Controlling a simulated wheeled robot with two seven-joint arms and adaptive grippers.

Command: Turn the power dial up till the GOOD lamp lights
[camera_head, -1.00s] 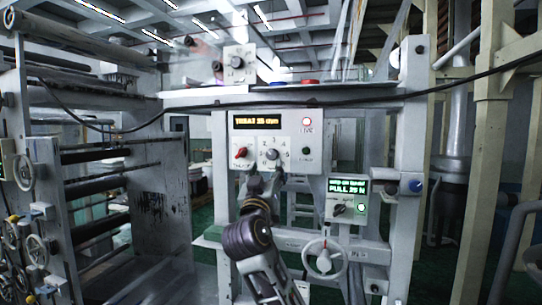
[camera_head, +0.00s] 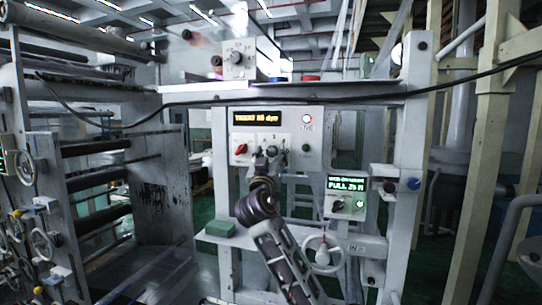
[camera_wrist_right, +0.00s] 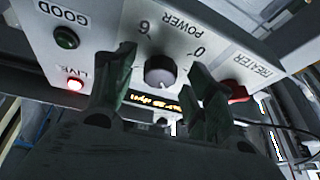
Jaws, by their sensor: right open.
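The power dial (camera_wrist_right: 160,71) is a grey knob on a white panel (camera_wrist_right: 120,15), marked POWER with 6 and 0 beside it in the right wrist view. My right gripper (camera_wrist_right: 160,88) is open, with one dark finger on each side of the dial in that view; contact cannot be told. In the head view the right gripper (camera_head: 270,158) covers most of the dial. The GOOD lamp (camera_wrist_right: 66,38) is dark green and unlit; it also shows in the head view (camera_head: 306,148). My left gripper is not in view.
The LIVE lamp (camera_head: 306,119) glows red beside an amber display (camera_head: 256,118). The red TREATER switch (camera_wrist_right: 233,90) is close to one finger. A black cable (camera_head: 330,98) hangs across above the panel. A handwheel (camera_head: 322,252) and a small green-screen box (camera_head: 347,197) are lower right.

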